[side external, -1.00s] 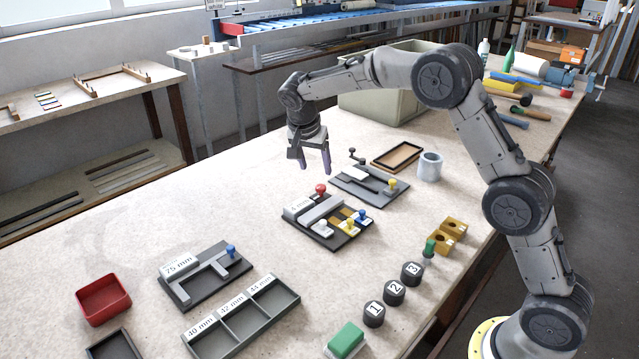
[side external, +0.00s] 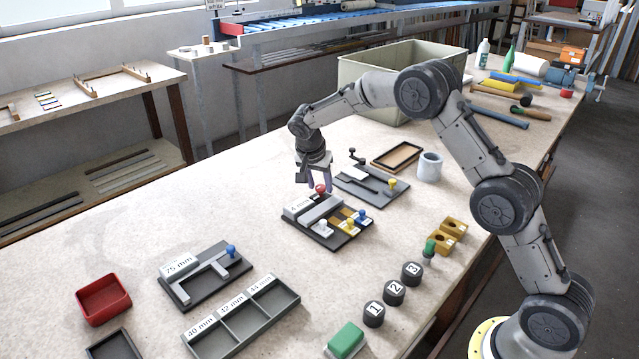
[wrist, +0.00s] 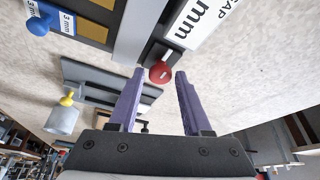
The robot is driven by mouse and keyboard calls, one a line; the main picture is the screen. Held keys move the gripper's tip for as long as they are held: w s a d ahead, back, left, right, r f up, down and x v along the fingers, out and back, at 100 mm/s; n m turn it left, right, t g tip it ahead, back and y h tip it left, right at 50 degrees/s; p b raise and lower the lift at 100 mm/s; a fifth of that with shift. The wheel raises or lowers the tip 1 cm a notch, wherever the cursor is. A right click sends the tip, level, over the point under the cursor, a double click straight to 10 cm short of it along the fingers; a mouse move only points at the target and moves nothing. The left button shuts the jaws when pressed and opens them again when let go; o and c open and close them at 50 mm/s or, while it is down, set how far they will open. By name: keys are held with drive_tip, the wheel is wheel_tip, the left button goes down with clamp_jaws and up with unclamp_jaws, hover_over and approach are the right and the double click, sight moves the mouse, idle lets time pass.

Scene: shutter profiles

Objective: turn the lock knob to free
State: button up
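A red knob (side external: 320,188) stands at the back end of a dark fixture with a grey bar and a white "mm" label (side external: 299,205). I take it to be the lock knob. In the wrist view the red knob (wrist: 160,72) shows between and just beyond my fingertips, with a pale mark on its top. My gripper (side external: 318,186) points down at the knob, its two purple fingers apart on either side. In the wrist view my gripper (wrist: 160,75) is open, with space on both sides of the knob. Whether the fingers are level with it is hard to tell.
A grey cup (side external: 429,168) stands to the right. Table left of the fixture is clear.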

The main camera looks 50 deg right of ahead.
clamp_jaws()
drive_tip(key=shift+n, duration=0.3)
drive_tip(key=n+t, duration=0.1)
drive_tip(key=n, duration=0.3)
drive_tip(key=shift+s+d+t+y, duration=0.15)
drive_tip(key=shift+t+y, duration=0.25)
drive_tip(key=n, duration=0.2)
drive_tip(key=n+y, duration=0.1)
drive_tip(key=n, duration=0.1)
drive_tip(key=shift+d+n+t+y, duration=0.2)
drive_tip(key=shift+n+t+y, duration=0.1)
drive_tip(key=shift+n+t, duration=0.1)
drive_tip(key=n, duration=0.2)
drive_tip(key=n+y, duration=0.1)
drive_tip(key=n, duration=0.1)
drive_tip(key=shift+d+y, duration=0.15)
drive_tip(key=shift+y, duration=0.15)
drive_tip(key=shift+d+n+y, duration=0.1)
drive_tip(key=shift+n+y, duration=0.8)
drive_tip(key=shift+n, duration=1.4)
